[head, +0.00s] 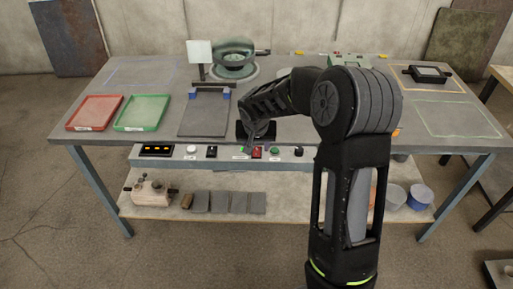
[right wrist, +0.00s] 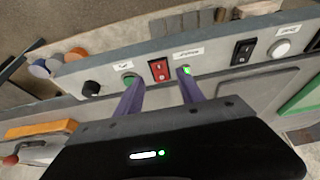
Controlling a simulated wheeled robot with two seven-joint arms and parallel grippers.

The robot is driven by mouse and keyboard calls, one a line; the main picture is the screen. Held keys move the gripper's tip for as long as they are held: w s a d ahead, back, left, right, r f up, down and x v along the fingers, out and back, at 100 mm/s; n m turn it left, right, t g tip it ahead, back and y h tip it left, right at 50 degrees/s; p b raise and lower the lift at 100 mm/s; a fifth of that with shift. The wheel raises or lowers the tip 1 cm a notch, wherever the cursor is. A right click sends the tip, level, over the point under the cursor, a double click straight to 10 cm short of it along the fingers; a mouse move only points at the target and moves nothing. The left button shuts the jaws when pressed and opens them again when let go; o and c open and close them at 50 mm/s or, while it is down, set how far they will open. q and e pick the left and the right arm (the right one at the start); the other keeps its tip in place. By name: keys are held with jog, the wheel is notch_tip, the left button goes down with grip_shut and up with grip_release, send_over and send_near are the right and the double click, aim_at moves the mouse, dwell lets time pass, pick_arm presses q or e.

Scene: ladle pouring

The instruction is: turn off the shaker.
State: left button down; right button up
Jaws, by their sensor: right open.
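The front control panel (head: 222,153) runs along the table's front edge. A red rocker switch (head: 257,152) sits on it; in the right wrist view the red switch (right wrist: 159,70) lies just beyond and between my fingertips. A small lit green spot (right wrist: 186,70) shows by the right-hand fingertip. My right gripper (right wrist: 161,78) is open and empty, its two purple fingers pointing at the panel; contact with it cannot be told. A round metal bowl (head: 234,55) on a circular base stands at the table's back; I cannot tell whether it is the shaker. My left gripper is out of view.
The panel also holds a green button (right wrist: 128,78), black knob (right wrist: 91,88), black rocker switch (right wrist: 243,52) and white button (right wrist: 282,48). Red (head: 95,112) and green (head: 142,112) trays lie left. A dark device (head: 430,74) lies back right. My right arm hides the table's middle right.

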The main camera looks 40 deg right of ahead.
aim_at(257, 152)
jog(key=shift+x, duration=1.65)
jog(key=shift+c, duration=0.4)
grip_shut()
